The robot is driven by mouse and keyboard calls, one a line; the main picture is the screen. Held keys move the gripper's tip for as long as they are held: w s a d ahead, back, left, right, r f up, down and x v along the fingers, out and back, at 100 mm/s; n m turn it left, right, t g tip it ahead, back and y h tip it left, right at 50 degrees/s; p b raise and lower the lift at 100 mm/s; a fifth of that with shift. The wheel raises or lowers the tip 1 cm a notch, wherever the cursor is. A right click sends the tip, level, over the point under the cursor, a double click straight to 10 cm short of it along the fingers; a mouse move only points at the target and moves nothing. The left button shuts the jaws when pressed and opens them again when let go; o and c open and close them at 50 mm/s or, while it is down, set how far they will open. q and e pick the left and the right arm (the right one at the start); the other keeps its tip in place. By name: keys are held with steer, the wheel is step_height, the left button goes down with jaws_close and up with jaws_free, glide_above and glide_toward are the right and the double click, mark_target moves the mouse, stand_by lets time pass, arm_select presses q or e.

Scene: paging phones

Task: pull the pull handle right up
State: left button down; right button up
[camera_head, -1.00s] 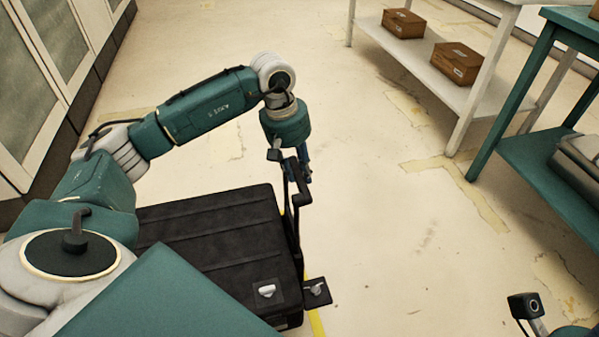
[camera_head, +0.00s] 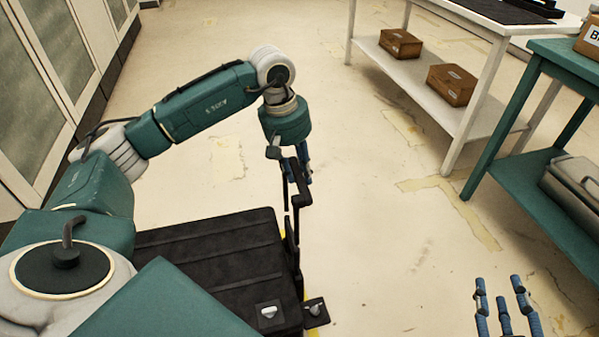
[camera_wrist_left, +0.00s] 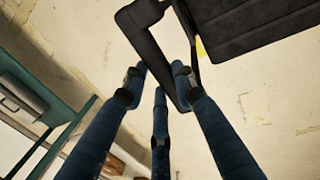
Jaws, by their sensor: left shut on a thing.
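A black ribbed case (camera_head: 205,243) lies low beside my left arm. Its dark pull handle (camera_head: 295,215) stands up along its right side. My left gripper (camera_head: 301,178) points down at the handle's upper end and is shut on it. In the left wrist view, the blue fingers (camera_wrist_left: 158,85) close around the black handle bar (camera_wrist_left: 150,48), with the case (camera_wrist_left: 255,25) at upper right. My right gripper (camera_head: 506,300) is at the lower right, its blue fingers spread and empty, apart from everything.
A white table (camera_head: 455,125) with two brown boxes (camera_head: 451,85) on its lower shelf stands at the upper right. A teal shelf (camera_head: 525,165) is nearer. Cabinets (camera_head: 45,80) line the left. Open floor (camera_head: 375,220) lies between.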

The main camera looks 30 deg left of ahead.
arm_select(q)
step_height(320, 180, up, 3)
steer(key=shift+w+f+p, duration=0.1)
steer(key=shift+f+p, duration=0.1)
steer(key=shift+p, duration=0.45)
arm_select(e)
steer(key=s+d+f+g+h, duration=0.1)
steer(key=s+d+f+g, duration=0.1)
steer(key=s+f+g, duration=0.2)
step_height(320, 180, down, 4)
steer(key=shift+s+d+r, duration=0.1)
steer(key=shift+s+d, duration=0.05)
steer(key=shift+s, duration=0.4)
arm_select(q)
steer(key=c, duration=1.8)
jaws_free()
steer(key=shift+o, duration=0.7)
step_height(320, 180, up, 12)
steer(key=s+a, duration=0.1)
steer(key=s, duration=0.1)
steer(key=shift+a, duration=0.25)
